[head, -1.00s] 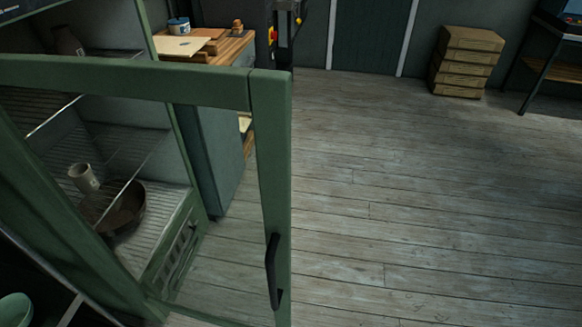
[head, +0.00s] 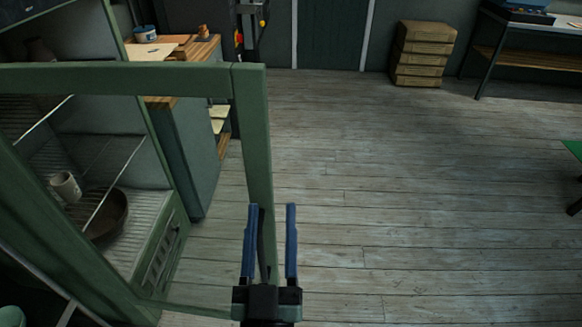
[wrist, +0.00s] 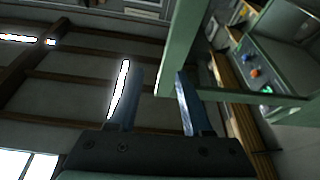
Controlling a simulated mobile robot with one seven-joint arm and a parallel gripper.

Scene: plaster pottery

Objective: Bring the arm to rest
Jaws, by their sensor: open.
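My gripper (head: 271,210) is at the bottom middle of the head view, its two blue fingers apart with nothing held between them. It stands in front of the green door frame's upright (head: 256,150) and partly hides the black handle (head: 261,240). I cannot tell whether it touches the handle. In the wrist view my gripper (wrist: 158,90) is also open. The green frame (wrist: 185,55) passes close by the right finger there, and the ceiling lies behind.
The open glazed door belongs to a green cabinet at left, holding a cup (head: 66,186) and a brown bowl (head: 108,215). Behind stands a wooden-topped bench (head: 200,50). Stacked boxes (head: 422,55) stand at the back. The plank floor (head: 400,190) is clear at right.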

